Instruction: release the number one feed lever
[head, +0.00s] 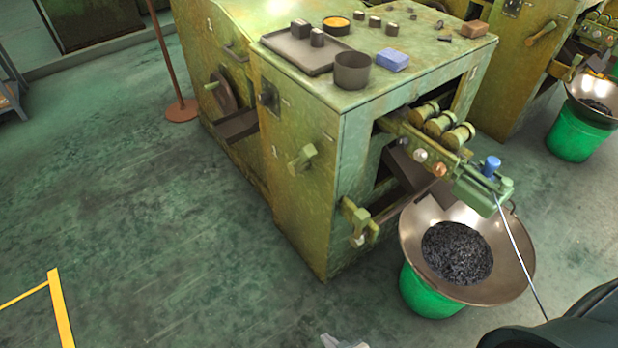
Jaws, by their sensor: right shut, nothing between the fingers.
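The near green heading machine (300,215) fills the middle of the head view. A yellow-green lever handle (302,158) sticks out of its left side face. A second yellow-green lever (357,222), with a pale knob at its lower end, is at the front corner. My right gripper (342,342) is shut and empty at the bottom edge, mostly cut off. It is well below both levers and touches neither. My left gripper is out of view.
A copper-coloured bowl (418,236) of dark small parts sits on a green bucket (425,297) at the front. A blue-knobbed block (482,185) and a thin rod (520,250) overhang it. A brown post (168,60) stands behind left.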

